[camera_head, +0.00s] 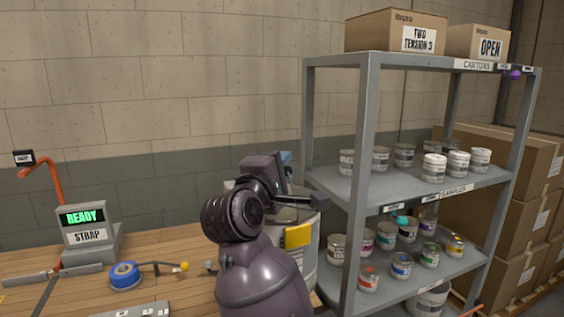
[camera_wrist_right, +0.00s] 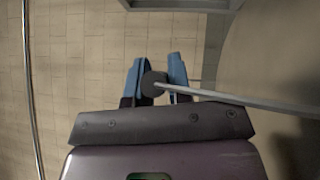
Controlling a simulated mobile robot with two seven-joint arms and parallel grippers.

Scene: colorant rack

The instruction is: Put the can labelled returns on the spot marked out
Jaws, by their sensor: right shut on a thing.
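My right gripper (camera_head: 286,160) is above a large pale can (camera_head: 309,262) with a yellow label, mostly hidden behind my right arm. In the right wrist view my blue fingers (camera_wrist_right: 156,82) are shut on a dark round grip (camera_wrist_right: 154,84) with a thin grey rod running right from it. It looks like the can's handle, but the join is not clear. I cannot read "returns" on the can, nor tell whether it stands on the bench or hangs. I cannot make out the marked spot for certain. My left gripper is not in view.
Stacked boxes (camera_head: 520,230) are beyond.

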